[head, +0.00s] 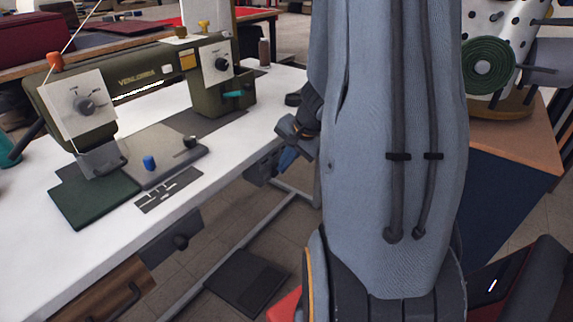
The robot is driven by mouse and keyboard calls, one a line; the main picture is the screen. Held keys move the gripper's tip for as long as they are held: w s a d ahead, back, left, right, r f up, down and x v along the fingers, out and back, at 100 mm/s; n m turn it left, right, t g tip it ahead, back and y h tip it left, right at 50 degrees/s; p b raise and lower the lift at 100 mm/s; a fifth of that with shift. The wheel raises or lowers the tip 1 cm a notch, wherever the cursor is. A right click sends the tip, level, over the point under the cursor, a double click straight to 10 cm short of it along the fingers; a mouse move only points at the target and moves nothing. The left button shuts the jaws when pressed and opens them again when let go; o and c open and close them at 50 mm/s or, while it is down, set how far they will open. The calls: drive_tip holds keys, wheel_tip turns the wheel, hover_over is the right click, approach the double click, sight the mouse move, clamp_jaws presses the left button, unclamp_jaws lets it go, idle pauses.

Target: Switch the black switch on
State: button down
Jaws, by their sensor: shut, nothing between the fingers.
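An olive-green sewing machine (135,82) stands on a white table. On the grey plate (172,165) at its base are a small black knob-like switch (190,142) and a blue knob (149,162). Which way the black switch is set is too small to tell. The machine also has two white panels with dark dials, a left dial (86,105) and a right dial (221,64). My gripper (289,129) shows partly at the left side of my arm, by the table's right edge. It is shut and empty, apart from the switch and to its right.
A dark green pad (93,195) and a flat dark slotted plate (169,190) lie in front of the machine. The white table top (50,265) is clear at the front left. A wooden-topped cabinet (512,135) with a green spool (488,66) stands at right.

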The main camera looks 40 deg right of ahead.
drive_tip(key=shift+r, duration=0.1)
drive_tip(key=p, duration=0.3)
drive_tip(key=shift+w+r, duration=0.2)
drive_tip(key=shift+r, duration=0.05)
drive_tip(key=shift+w+a+g+p, duration=0.15)
drive_tip(key=shift+g+p, duration=0.25)
drive_tip(key=shift+p, duration=0.75)
drive_tip(key=shift+f, duration=0.15)
drive_tip(key=shift+r+p, duration=0.45)
drive_tip(key=shift+r, duration=0.35)
